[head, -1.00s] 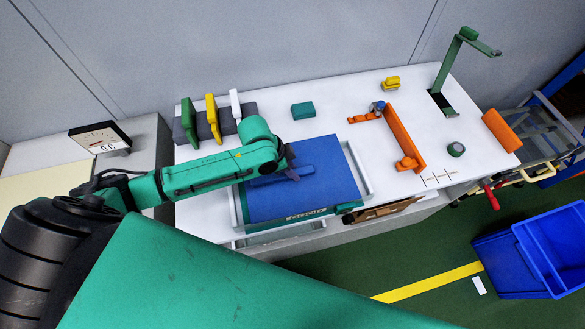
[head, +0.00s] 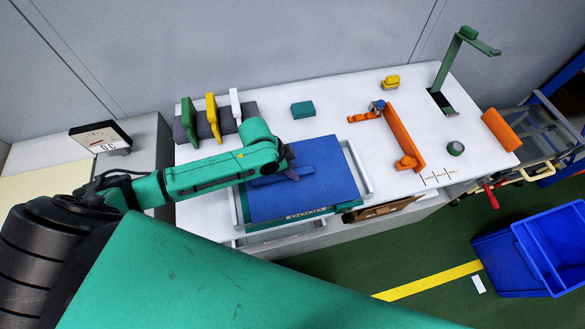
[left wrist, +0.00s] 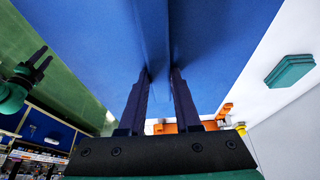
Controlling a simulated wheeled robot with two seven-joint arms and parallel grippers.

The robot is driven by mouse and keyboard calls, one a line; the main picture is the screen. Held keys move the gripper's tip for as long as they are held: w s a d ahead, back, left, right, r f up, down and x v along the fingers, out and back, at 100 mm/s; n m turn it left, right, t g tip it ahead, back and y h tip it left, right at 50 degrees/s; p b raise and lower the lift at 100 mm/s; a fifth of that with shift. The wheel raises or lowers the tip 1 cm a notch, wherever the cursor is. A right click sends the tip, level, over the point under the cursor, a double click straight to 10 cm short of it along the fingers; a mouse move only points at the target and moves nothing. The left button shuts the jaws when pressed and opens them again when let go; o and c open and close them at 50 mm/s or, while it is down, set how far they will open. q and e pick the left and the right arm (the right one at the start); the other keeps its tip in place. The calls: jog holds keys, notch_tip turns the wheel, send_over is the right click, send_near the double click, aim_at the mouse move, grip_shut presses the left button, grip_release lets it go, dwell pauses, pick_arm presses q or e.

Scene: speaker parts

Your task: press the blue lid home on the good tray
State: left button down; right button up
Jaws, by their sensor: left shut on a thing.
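The blue lid (head: 325,185) lies over the good tray, a teal tray (head: 262,227) whose front edge and pale label show below it. I cannot tell whether the lid is fully seated. My left gripper (head: 290,170) is shut on the lid's raised middle rib; in the left wrist view its two dark fingers (left wrist: 160,80) stand on either side of the rib. My right gripper (left wrist: 38,62) shows at the left edge of the left wrist view, apart from the lid, its two dark fingers spread with nothing between them.
Grey rails (head: 362,168) flank the tray on the white table. An orange bracket (head: 405,140) stands to the right, with a green post (head: 447,70) behind. A teal block (head: 303,110) and several coloured upright pieces (head: 212,115) are at the back. A blue bin (head: 550,255) is on the floor.

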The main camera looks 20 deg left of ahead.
pick_arm(q)
jog(key=shift+f, duration=0.15)
jog(key=c, duration=0.5)
grip_release()
jog(key=b+v, duration=0.1)
jog(key=v, duration=1.3)
jog(key=shift+s+r, duration=0.1)
jog(key=shift+r, duration=0.15)
